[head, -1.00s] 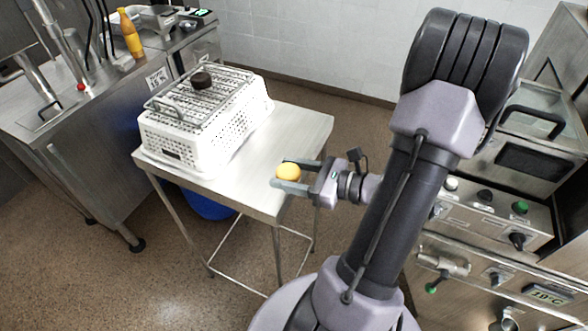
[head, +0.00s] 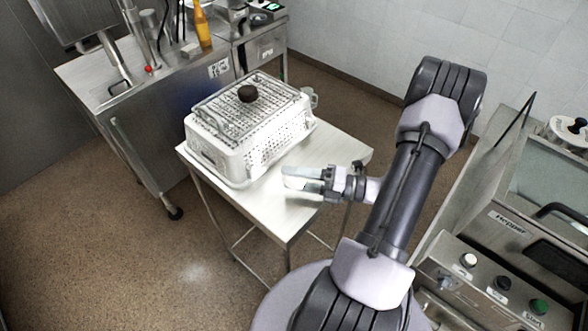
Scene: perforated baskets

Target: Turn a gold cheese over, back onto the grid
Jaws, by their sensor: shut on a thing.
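My gripper (head: 302,178) is over the right part of the steel table, to the right of the white basket. Its fingers point left. The gold cheese does not show now; it was between the fingers a second ago, and the near finger seems to hide it. The wire grid (head: 222,112) lies on top of the white perforated basket (head: 262,152). No gold cheese shows on the grid.
The steel table (head: 345,155) has bare room around the basket's right side. A sink counter (head: 165,100) with an orange bottle (head: 202,28) stands behind left. A steel machine with knobs (head: 505,235) stands at the right.

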